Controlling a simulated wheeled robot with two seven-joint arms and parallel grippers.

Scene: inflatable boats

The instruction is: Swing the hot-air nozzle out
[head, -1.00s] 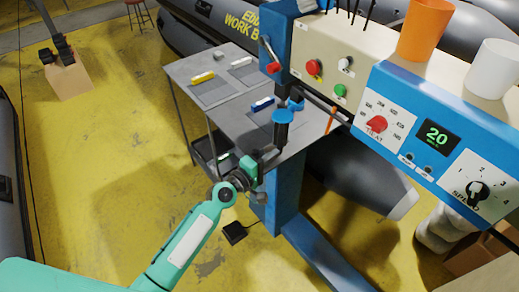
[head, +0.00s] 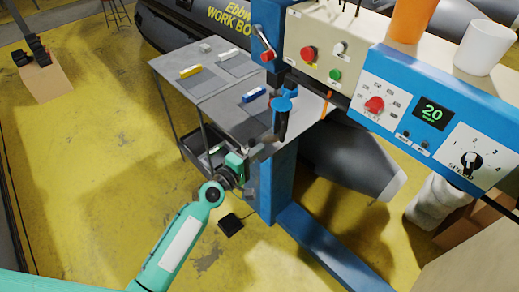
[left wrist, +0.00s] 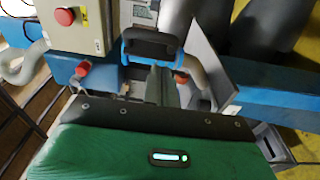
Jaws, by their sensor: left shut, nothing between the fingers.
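A black grip with a blue bracket (head: 281,121) hangs at the near side of the blue column, above the grey table's right end. It also shows in the left wrist view as a black handle in a blue frame (left wrist: 152,46). I cannot clearly tell the hot-air nozzle itself from the parts around this handle. My left gripper (head: 266,150) is shut and empty, just below and left of the grip in the head view. In the left wrist view its fingers (left wrist: 160,75) point at the handle's lower edge; touching or apart, I cannot tell. My right gripper is out of view.
The blue column (head: 275,190) carries a control box with a red button (head: 308,53) and a blue panel with dials (head: 430,115). A grey table (head: 215,85) stands behind. A black pedal (head: 230,225) lies on the floor.

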